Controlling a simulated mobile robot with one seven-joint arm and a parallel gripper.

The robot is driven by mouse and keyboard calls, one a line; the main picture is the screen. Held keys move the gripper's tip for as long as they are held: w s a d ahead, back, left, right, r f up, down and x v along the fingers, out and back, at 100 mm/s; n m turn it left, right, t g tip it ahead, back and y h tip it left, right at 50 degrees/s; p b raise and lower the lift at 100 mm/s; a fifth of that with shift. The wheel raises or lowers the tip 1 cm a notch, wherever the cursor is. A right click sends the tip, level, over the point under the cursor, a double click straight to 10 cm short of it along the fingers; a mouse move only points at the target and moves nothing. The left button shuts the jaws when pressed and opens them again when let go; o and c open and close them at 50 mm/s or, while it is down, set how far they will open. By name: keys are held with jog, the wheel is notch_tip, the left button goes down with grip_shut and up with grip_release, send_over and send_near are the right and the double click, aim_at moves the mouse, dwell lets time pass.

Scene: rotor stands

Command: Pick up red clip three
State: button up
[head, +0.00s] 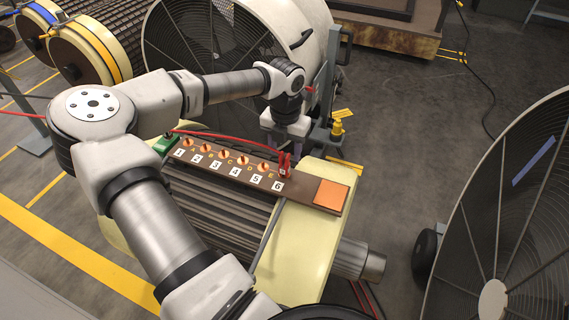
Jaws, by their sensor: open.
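A red clip (285,166) with a small white tag stands upright at the right end of the row on a brown board, just behind the card marked 6. Its tag is too small to read, so I cannot tell whether it is clip three. A red cable (215,134) runs from the left toward it. My gripper (285,147) points down just behind and above the clip. It is open, and its fingertips are partly hidden, so I cannot tell whether they touch the clip. No other red clip is clear.
The brown board (318,206) lies across a cream-rimmed rotor (315,240), with numbered cards, copper-coloured contacts and an orange square (332,193). A green block (164,146) sits at its left end. Large fans stand behind (215,40) and at right (520,200).

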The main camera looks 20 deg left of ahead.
aim_at(284, 165)
jog(key=shift+a+f+p, duration=0.1)
jog(key=shift+f+p, duration=0.5)
jog(key=shift+f, duration=2.05)
grip_shut()
jog(key=shift+r, duration=0.1)
